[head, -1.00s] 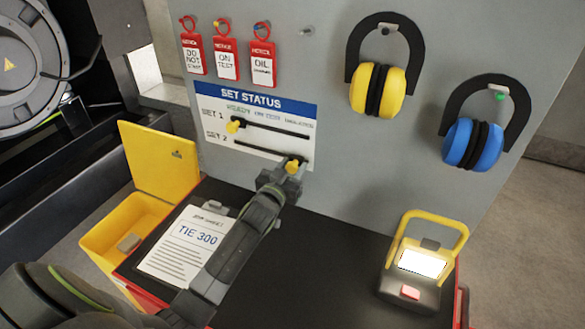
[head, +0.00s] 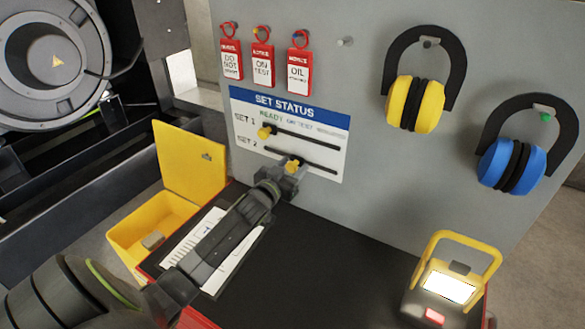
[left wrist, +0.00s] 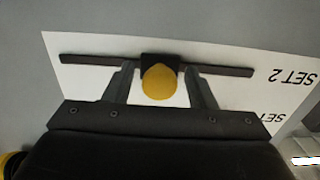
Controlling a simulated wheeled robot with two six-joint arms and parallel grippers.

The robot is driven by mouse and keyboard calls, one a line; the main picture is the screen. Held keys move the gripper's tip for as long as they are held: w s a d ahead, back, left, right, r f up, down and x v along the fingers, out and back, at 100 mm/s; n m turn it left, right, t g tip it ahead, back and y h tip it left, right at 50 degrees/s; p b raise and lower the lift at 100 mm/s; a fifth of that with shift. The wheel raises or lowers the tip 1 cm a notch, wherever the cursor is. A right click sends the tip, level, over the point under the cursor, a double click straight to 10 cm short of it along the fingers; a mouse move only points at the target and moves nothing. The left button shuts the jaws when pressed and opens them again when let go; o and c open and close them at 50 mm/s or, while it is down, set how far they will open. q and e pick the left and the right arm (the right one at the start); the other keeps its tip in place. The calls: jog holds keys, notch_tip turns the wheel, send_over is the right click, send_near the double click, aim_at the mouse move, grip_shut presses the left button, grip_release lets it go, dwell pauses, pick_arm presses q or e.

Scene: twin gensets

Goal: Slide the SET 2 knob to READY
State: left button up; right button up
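The SET 2 knob (head: 291,167), yellow on a dark slider block, is near the middle of the lower slot on the SET STATUS board (head: 240,97). It also shows in the left wrist view (left wrist: 159,82), where the board appears upside down with the SET 2 label to the right. My left gripper (head: 284,176) has a finger on each side of the knob, its tips (left wrist: 160,68) against the slider block. The READY label (head: 272,117) is at the left of the board's header row. The yellow SET 1 knob (head: 265,132) sits at the left end of the upper slot. My right gripper is out of view.
Red tags (head: 262,60) hang above the board, yellow (head: 416,105) and blue (head: 511,165) ear defenders to its right. Below are a black worktop (head: 330,260), a lit lamp (head: 448,285), a sheet partly hidden by my arm, and an open yellow box (head: 190,160).

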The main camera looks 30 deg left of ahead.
pick_arm(q)
jog(key=shift+s+f, duration=0.15)
jog(key=shift+s, duration=0.3)
jog(key=s+d+b, duration=0.1)
jog(key=s+b, duration=0.4)
jog(key=s, duration=1.1)
jog(key=shift+s, duration=0.25)
